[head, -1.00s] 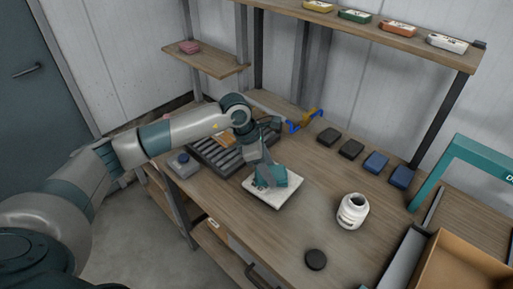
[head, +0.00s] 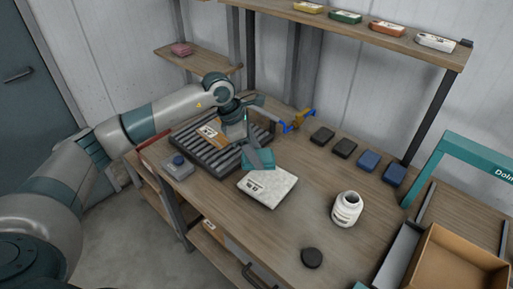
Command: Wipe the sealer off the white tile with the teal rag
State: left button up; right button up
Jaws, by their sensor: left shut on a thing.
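The white tile (head: 283,189) lies flat on the workbench, with small dark marks on its left part and greyish speckles over its top. My left gripper (head: 257,147) is shut on the teal rag (head: 259,160) and holds it at the far edge of the tile. I cannot tell whether the rag touches the tile or hangs just above it. Most of the tile's top is uncovered. My right gripper is not in view.
An open white jar (head: 346,209) stands to the right, its black lid (head: 312,258) nearer. A dark slatted rack (head: 203,152) is left of the tile. Dark and blue blocks (head: 369,160) line the back. A cardboard box (head: 460,262) sits front right. Bench between tile and jar is clear.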

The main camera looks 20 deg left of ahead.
pick_arm(q)
jog(key=shift+d+r, duration=0.1)
jog(key=shift+r, duration=1.2)
